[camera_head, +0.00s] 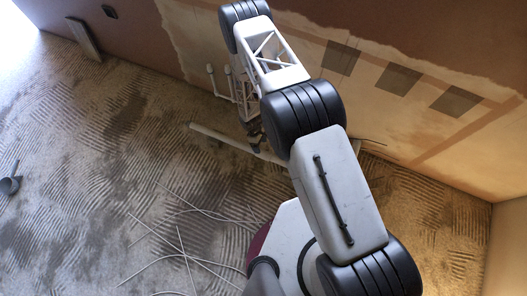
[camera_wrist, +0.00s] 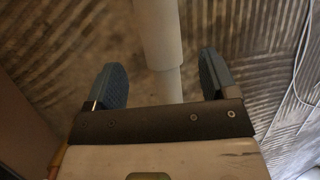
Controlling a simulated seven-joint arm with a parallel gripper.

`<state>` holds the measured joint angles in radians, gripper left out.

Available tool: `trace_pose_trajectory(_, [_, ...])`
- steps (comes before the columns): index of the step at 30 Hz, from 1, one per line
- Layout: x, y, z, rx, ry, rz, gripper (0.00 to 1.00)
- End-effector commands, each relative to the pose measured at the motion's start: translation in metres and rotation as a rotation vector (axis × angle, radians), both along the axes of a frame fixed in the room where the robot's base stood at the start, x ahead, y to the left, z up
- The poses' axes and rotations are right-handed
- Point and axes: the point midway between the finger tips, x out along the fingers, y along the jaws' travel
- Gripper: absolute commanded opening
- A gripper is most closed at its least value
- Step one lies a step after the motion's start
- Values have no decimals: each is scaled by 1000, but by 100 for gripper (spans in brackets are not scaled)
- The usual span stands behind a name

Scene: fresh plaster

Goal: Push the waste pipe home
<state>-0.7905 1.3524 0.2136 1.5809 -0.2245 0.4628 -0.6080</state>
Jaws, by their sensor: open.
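The pale waste pipe (camera_head: 212,134) lies near the foot of the plastered wall in the head view, and my arm hides part of it. In the wrist view it runs up and down the picture. A wider sleeve (camera_wrist: 157,35) is at the top, and a narrower length (camera_wrist: 168,85) comes out of it towards my gripper. My gripper (camera_wrist: 162,62) is open, with one blue-grey finger on each side of the pipe and a gap on both sides. In the head view my gripper (camera_head: 255,146) is low over the pipe. I cannot tell how deep the joint sits.
Thin pale wires (camera_head: 180,238) lie loose on the combed floor. A grey fitting (camera_head: 10,184) is at the left edge. A board (camera_head: 84,38) leans on the far wall. Dark square patches (camera_head: 398,79) mark the wall behind my arm. The left floor is mostly clear.

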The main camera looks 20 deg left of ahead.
Motion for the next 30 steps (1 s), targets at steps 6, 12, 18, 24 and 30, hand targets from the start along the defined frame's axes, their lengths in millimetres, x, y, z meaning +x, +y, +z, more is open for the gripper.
trace_pose_trajectory(6, [-2, -3, -8, 0, 0, -1, 79])
trace_pose_trajectory(12, [-6, -10, -22, 0, 1, -1, 79])
trace_pose_trajectory(18, [-11, -18, -40, 0, 1, 0, 79])
trace_pose_trajectory(24, [-15, -24, -55, 0, 1, 0, 79])
trace_pose_trajectory(30, [-18, -28, -65, 1, 0, 0, 79])
